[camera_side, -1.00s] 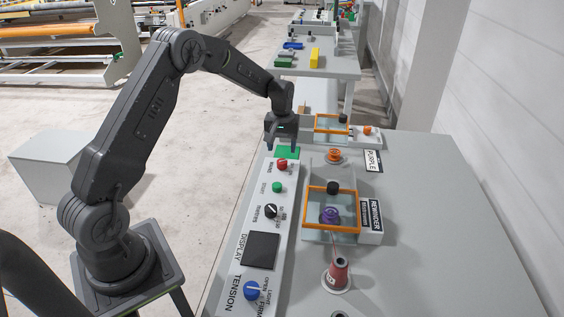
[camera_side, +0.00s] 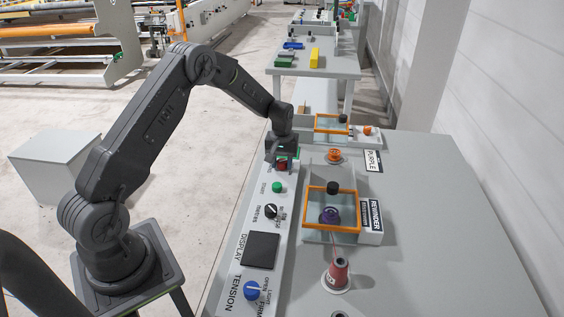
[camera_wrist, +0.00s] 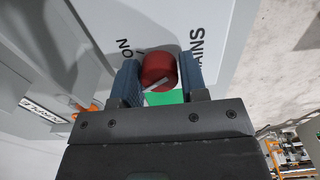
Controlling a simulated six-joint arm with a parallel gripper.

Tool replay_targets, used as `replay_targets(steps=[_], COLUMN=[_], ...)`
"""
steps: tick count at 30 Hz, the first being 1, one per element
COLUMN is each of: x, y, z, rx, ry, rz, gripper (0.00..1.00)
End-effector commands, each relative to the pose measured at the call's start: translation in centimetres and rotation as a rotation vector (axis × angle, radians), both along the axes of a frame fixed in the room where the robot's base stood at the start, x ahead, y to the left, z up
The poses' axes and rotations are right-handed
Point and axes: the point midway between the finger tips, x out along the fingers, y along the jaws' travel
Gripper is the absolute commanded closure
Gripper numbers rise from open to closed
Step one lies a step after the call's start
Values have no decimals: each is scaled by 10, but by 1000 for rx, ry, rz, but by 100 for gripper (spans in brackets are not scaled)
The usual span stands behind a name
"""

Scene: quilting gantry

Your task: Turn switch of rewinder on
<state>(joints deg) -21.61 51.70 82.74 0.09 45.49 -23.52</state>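The rewinder's mains switch is a red round knob with a pale pointer line. In the wrist view the red knob (camera_wrist: 158,70) sits between the two blue-grey fingers of my gripper (camera_wrist: 160,82), near their tips, beside the lettering "MAINS". The pointer line lies at a slant. In the side view my gripper (camera_side: 282,158) is down over the red knob (camera_side: 282,164) at the far end of the white control panel (camera_side: 262,222). The fingers straddle the knob closely; whether they press on it cannot be told.
A green button (camera_side: 277,187), a black selector knob (camera_side: 270,211), a dark display (camera_side: 260,250) and a blue tension knob (camera_side: 251,291) line the panel toward the camera. An orange-framed guard (camera_side: 332,228) and a red thread cone (camera_side: 337,272) stand to the right.

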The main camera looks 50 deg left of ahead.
Motion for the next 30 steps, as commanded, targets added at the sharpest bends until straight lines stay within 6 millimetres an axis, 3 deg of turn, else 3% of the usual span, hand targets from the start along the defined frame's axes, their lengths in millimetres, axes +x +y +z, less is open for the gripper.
replay_targets(steps=[9, 20, 30], x=[0, 0, 0], y=[0, 0, 0], z=[0, 0, 0], rx=[0, -1, -2], ry=[0, 1, 3], rz=[0, -73, -337], gripper=[88, 88, 88])
